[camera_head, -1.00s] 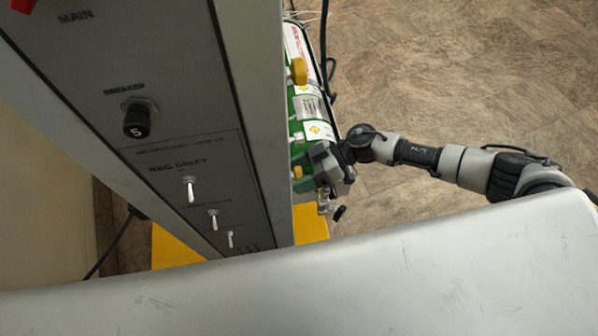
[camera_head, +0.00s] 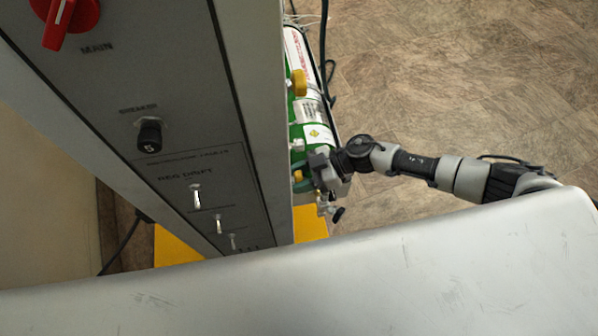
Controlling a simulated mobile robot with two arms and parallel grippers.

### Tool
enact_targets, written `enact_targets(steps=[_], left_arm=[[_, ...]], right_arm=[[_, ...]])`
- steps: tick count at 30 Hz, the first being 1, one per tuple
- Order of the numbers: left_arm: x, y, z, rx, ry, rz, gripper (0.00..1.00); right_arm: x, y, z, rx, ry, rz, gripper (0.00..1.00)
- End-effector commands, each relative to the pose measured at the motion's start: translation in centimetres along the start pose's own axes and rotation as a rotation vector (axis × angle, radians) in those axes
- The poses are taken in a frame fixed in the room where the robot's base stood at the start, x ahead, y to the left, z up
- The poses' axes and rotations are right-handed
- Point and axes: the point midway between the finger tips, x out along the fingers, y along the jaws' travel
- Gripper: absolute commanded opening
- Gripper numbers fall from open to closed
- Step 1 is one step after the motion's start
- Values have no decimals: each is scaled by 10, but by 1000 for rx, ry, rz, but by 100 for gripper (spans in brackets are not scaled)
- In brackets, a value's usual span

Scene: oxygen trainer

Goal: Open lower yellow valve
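The lower yellow valve (camera_head: 298,176) is a small yellow knob, partly hidden, low on the green cylinder assembly beside the grey panel. My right gripper (camera_head: 308,174) comes in from the right and is at this knob. The fingertips are small and partly hidden, so I cannot tell whether they grip it or only sit beside it. An upper yellow valve (camera_head: 299,82) shows higher on the same assembly, with no gripper near it. The green cylinder (camera_head: 308,112) carries white labels. My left gripper is not in view.
A tall grey control panel (camera_head: 190,120) with a red knob (camera_head: 66,18), a black breaker knob (camera_head: 149,136) and several toggle switches stands close on the left. A small metal fitting with a black knob (camera_head: 338,214) hangs just below the gripper. Open floor (camera_head: 450,80) lies to the right.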

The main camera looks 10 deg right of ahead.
Motion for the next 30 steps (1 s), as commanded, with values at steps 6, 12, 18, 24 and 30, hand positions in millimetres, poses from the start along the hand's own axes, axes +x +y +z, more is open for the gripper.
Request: enact_targets(steps=[6,12,18,24,30], left_arm=[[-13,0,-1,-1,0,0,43],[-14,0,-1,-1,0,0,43],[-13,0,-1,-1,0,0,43],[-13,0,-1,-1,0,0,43],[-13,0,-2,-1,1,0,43]], right_arm=[[0,-1,-1,-177,0,74,17],[0,0,0,-227,-1,93,17],[0,0,1,-226,-2,93,17],[0,0,1,-225,-2,92,67],[0,0,0,-225,-1,93,67]])
